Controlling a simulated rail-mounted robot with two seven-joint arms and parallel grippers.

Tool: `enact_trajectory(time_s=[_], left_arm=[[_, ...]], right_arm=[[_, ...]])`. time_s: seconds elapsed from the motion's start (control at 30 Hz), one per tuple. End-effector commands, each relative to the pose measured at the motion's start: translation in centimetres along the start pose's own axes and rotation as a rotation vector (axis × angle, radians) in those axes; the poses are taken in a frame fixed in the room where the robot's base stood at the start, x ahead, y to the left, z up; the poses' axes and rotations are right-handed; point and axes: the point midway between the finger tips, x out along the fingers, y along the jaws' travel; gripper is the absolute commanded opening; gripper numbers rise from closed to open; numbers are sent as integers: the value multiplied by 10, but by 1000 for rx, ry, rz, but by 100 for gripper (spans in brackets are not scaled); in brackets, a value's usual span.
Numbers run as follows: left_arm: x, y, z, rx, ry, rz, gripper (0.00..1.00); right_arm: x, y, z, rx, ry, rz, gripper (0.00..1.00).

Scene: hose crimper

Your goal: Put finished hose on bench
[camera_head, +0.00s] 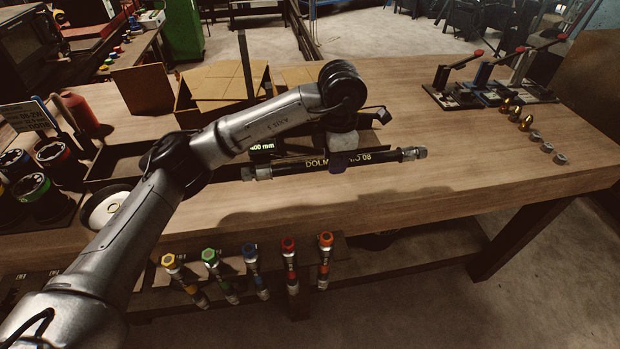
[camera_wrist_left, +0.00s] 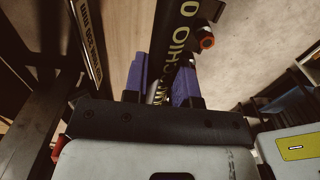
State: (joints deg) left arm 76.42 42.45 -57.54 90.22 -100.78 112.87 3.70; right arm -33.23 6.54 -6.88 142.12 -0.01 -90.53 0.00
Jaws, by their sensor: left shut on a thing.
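The finished hose (camera_head: 290,168) is a short black hose with pale lettering and a metal fitting at each end. In the head view it lies roughly level across the picture over the wooden bench (camera_head: 450,195). A shadow falls on the bench in front of it; I cannot tell the exact gap beneath. My left gripper (camera_wrist_left: 163,82) has purple fingers on both sides of the hose (camera_wrist_left: 181,42) in the left wrist view, closed on its middle. In the head view my wrist hides most of the fingers. My right gripper is not in view.
A cardboard box (camera_head: 215,85) stands farther back. Lever tools (camera_head: 490,85), brass fittings (camera_head: 515,113) and metal rings (camera_head: 547,147) sit at the right. Colored-collared tools (camera_head: 250,265) hang at the front. The bench's right front is clear.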

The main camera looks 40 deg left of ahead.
Motion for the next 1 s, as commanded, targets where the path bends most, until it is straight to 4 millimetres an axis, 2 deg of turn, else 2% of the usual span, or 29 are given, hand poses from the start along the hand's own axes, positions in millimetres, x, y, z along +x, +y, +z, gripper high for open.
enact_trajectory(time_s=[0.2,0.4,0.73,1.0], left_arm=[[27,33,-28,-2,-1,0,0],[41,52,-44,-1,-1,0,0],[50,58,-50,3,-2,1,0],[82,58,-50,3,-1,0,0]], right_arm=[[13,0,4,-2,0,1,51],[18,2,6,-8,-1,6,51],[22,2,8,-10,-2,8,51],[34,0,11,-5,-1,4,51]])
